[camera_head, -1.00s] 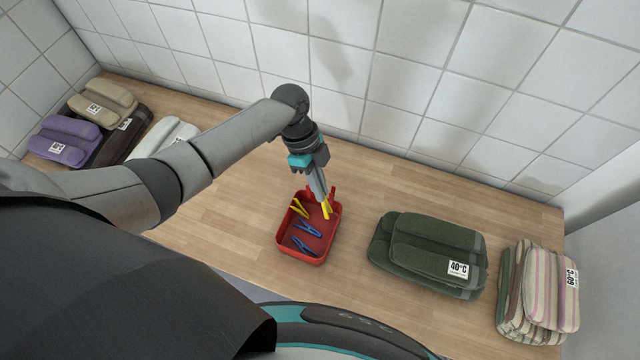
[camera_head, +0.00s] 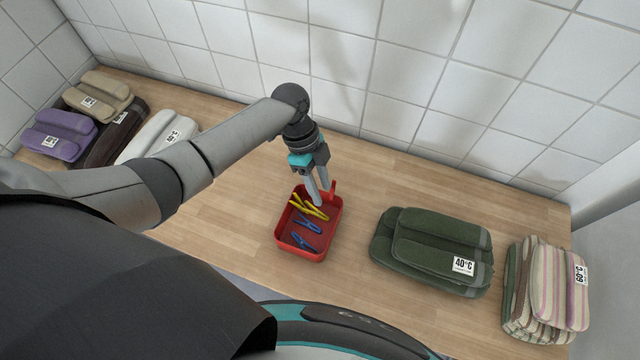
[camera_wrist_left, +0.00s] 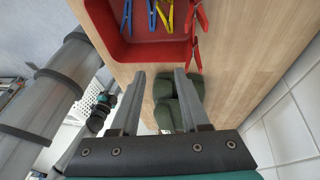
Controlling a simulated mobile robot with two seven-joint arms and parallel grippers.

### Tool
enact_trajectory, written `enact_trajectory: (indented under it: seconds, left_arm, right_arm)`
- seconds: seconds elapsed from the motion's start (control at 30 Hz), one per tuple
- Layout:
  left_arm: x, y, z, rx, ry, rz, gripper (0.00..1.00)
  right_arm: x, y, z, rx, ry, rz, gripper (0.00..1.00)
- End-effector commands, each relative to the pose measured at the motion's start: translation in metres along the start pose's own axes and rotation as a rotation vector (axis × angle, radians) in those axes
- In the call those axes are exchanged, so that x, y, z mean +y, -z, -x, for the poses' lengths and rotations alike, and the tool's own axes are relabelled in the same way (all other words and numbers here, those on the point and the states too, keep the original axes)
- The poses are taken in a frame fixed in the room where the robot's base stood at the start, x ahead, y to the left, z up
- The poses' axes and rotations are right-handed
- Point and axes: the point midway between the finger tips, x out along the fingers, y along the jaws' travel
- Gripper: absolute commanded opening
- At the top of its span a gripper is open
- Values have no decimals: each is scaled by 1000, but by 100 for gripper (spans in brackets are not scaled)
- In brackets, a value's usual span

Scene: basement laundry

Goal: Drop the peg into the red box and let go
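The red box (camera_head: 281,240) sits on the wooden worktop. Two yellow pegs (camera_head: 313,211) lie crossing or close together at its far end, and blue pegs (camera_head: 303,241) lie nearer. A red peg (camera_head: 333,188) stands at the rim; the left wrist view shows two red pegs (camera_wrist_left: 194,52) there. My left gripper (camera_head: 319,196) points down at the far end of the box. In the left wrist view its fingers (camera_wrist_left: 160,73) are apart with nothing between them.
Folded green towels (camera_head: 432,257) and striped towels (camera_head: 520,300) lie to the right of the box. Purple (camera_head: 60,135), beige (camera_head: 100,92) and white (camera_head: 150,138) towels lie at the left. A tiled wall (camera_head: 420,70) stands behind. The worktop around the box is clear.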

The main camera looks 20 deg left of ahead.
Motion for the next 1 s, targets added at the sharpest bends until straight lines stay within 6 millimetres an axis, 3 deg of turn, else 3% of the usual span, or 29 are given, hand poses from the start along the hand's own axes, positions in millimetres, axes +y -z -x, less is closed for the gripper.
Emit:
enact_trajectory:
  seconds: [0.27, 0.7, 1.0]
  left_arm:
    - [-1, -1, 10, -1, 2, 1, 46]
    - [-1, 0, 108, -2, 5, -2, 46]
    - [0, 0, 148, 0, 1, -1, 46]
  right_arm:
    - [0, -1, 1, -2, 0, 0, 46]
    - [0, -1, 8, -3, 0, 0, 46]
    - [0, -1, 8, -4, 0, 0, 46]
